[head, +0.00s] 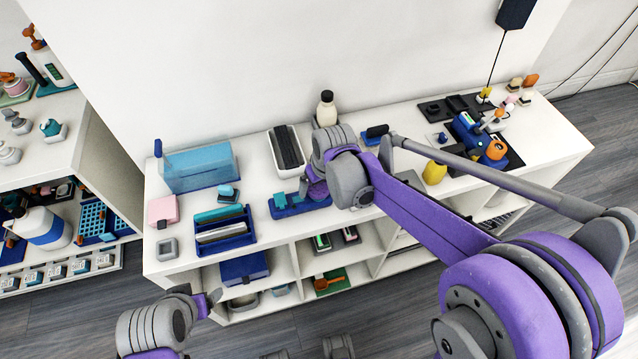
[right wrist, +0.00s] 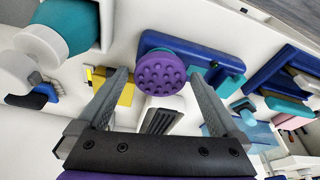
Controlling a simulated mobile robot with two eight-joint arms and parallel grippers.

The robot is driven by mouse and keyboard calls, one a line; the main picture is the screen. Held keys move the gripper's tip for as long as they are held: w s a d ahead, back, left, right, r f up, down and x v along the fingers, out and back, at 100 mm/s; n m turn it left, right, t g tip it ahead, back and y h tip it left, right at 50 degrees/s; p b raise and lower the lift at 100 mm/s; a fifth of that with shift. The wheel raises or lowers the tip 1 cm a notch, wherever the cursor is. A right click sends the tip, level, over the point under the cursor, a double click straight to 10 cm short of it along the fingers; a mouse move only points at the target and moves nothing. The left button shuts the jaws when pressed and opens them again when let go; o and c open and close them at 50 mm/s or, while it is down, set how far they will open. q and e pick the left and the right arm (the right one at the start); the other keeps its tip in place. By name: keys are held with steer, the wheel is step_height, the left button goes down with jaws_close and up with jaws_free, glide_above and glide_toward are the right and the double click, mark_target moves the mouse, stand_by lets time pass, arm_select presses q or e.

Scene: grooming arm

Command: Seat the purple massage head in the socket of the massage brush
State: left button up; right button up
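The purple massage head (right wrist: 160,73), a round knob with a bumpy face, shows in the right wrist view in front of a dark blue base (right wrist: 208,52) with a teal part (right wrist: 228,84). My right gripper (right wrist: 157,78) is open. Its fingertips appear on either side of the massage head, with gaps showing. In the head view my right gripper (head: 313,187) is over the blue and teal piece (head: 292,207) on the shelf top, and the arm hides the massage head. I cannot identify the brush socket. My left gripper (head: 208,302) is low at the left, its fingers unclear.
On the white shelf top (head: 255,258) are a blue tray (head: 225,240), a clear blue box (head: 200,168), a white bin (head: 272,150), a bottle (head: 326,108) and a yellow object (head: 434,172). Bare surface shows at the front left.

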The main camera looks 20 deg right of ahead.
steer(key=shift+r, duration=0.1)
steer(key=p+v, duration=0.1)
steer(key=v, duration=0.9)
steer(key=shift+r, duration=0.3)
steer(key=s+d+f+m+t+p, duration=0.1)
steer(key=s+d+p, duration=0.1)
steer(key=s, duration=0.6)
steer(key=s+d+f+m+t+p, duration=0.1)
steer(key=s+d+p, duration=0.1)
steer(key=s, duration=0.7)
steer(key=shift+s+m+h, duration=0.15)
steer(key=shift+m+h, duration=0.15)
steer(key=shift+h, duration=0.1)
steer(key=shift+f, duration=0.1)
